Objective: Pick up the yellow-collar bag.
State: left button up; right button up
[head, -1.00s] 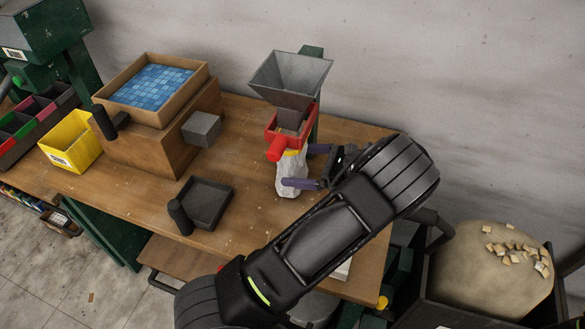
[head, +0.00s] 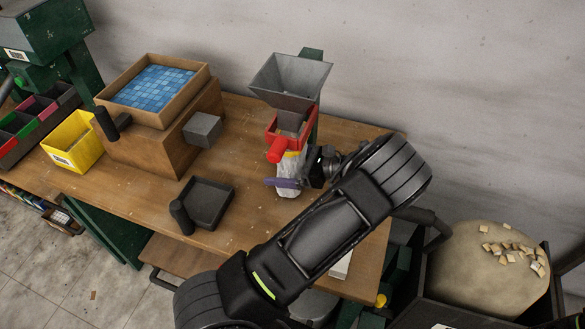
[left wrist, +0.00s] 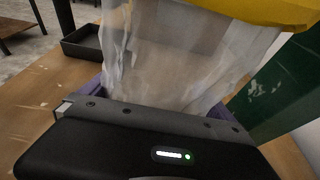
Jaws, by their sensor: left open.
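The yellow-collar bag (head: 289,167) is a whitish translucent bag hanging upright under the red clamp of the grey hopper. Its yellow collar (left wrist: 250,12) shows at the top of the left wrist view, with the wrinkled bag body (left wrist: 170,60) below. My left gripper (head: 285,178) is at the bag from the right, below the collar. Its purple fingers are open, one on each side of the bag in the left wrist view. One finger crosses the bag's front in the head view; the other is mostly hidden. Contact cannot be told. My right gripper is out of view.
The grey hopper (head: 290,77) and red clamp (head: 283,127) stand directly above the bag. A black tray (head: 208,203), grey block (head: 202,130), wooden box of blue tiles (head: 157,86) and yellow bin (head: 74,142) stand left. Bare tabletop lies between tray and bag.

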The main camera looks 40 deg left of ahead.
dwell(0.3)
pick_arm(q)
jog(key=c, duration=1.4)
